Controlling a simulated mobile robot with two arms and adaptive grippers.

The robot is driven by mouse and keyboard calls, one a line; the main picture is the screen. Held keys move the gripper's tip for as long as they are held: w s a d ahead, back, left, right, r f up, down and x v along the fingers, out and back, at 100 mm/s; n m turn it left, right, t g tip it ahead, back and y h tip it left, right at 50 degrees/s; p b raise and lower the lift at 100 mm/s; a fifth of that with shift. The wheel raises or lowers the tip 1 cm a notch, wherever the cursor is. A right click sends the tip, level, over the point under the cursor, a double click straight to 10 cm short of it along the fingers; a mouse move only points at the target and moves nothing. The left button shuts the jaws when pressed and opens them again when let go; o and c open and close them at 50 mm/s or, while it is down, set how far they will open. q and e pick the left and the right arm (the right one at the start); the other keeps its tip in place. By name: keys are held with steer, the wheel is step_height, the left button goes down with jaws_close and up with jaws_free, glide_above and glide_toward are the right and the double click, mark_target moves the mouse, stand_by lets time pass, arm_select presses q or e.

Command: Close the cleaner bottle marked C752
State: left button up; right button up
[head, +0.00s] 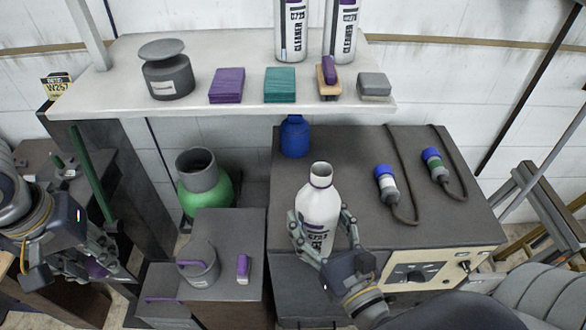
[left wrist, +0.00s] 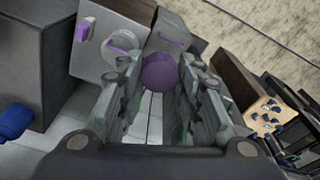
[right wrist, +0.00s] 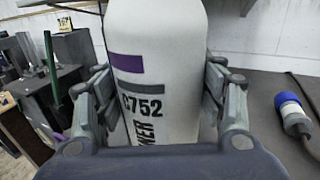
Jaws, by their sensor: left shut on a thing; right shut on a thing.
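The white cleaner bottle (head: 318,205) stands upright at the dark cabinet's front edge in the head view. Its mouth is open and uncapped. The right wrist view shows the bottle (right wrist: 155,60) with a purple band and the mark C752. My right gripper (head: 321,222) is shut around its body. I cannot tell whether its base touches the cabinet. My left gripper (head: 105,262) is low at the left, well apart from the bottle. It is shut on a round purple cap (left wrist: 160,72), seen between its fingertips in the left wrist view; the fingers mostly hide it in the head view.
Two more cleaner bottles (head: 341,30) stand on the shelf (head: 215,45) above. A blue bottle (head: 294,137) stands behind the held one. Two corded connectors (head: 386,180) lie right of it on the cabinet (head: 345,145). A grey pot (head: 198,265) and a green post (head: 90,175) are near my left gripper.

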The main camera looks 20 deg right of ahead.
steer(key=w+a+n+g+y, duration=0.2)
steer(key=w+a+n+y, duration=0.1)
steer(key=a, duration=0.4)
steer(key=w+a+r+n+g+y, duration=0.1)
steer(key=w+a+n+g+y, duration=0.1)
steer(key=a+n+y, duration=0.3)
steer(key=shift+w+a+y, duration=0.5)
steer(key=shift+a+y, duration=0.45)
steer(key=shift+y, duration=0.85)
arm_select(q)
steer(key=shift+w+d+r, duration=0.2)
steer(key=shift+d+r, duration=0.05)
steer(key=shift+d, duration=0.05)
steer(key=d+r+m, duration=0.1)
steer(key=d+r, duration=0.8)
steer(key=d, duration=0.2)
steer(key=w+d+r+m, duration=0.1)
steer(key=d+r+m, duration=0.1)
steer(key=d+r, duration=0.7)
steer(key=d, duration=0.3)
steer(key=shift+w+d, duration=0.15)
steer(key=shift+w, duration=0.15)
arm_select(e)
steer(key=shift+r, duration=0.1)
